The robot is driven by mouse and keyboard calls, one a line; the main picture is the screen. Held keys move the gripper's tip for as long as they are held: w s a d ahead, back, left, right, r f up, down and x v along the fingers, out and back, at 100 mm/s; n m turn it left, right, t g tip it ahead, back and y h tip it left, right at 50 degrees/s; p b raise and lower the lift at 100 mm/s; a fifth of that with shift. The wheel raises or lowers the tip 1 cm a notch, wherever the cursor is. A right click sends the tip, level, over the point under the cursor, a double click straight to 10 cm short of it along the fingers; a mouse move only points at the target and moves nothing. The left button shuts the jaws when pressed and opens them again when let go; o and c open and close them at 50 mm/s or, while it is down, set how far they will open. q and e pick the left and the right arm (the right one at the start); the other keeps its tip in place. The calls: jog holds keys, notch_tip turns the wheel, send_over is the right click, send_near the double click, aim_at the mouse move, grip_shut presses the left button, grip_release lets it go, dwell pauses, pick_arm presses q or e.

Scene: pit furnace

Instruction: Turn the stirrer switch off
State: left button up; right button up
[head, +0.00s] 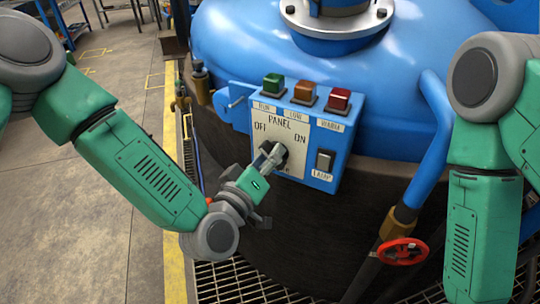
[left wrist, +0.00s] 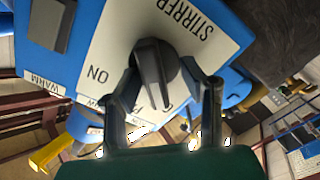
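The stirrer switch is a dark rotary knob (left wrist: 153,72) on a pale plate marked PANEL, OFF and ON, with STIRRER lettered below it. In the left wrist view its raised grip lies between my left gripper's fingers (left wrist: 172,80). The fingers are apart, one on each side; the one at picture left is close to the knob, and a gap shows on the other side. I cannot tell whether either touches. In the head view the left gripper (head: 264,160) reaches the plate and hides much of the knob. My right gripper is out of view.
The blue control box (head: 342,147) carries green (head: 274,85), orange (head: 305,92) and red (head: 338,100) lamps and a rocker switch (head: 325,160) marked LAMP. A blue pipe (head: 434,150) and a red valve wheel (head: 404,252) stand at right. Open floor lies at left.

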pick_arm(q)
jog(key=v, duration=1.2)
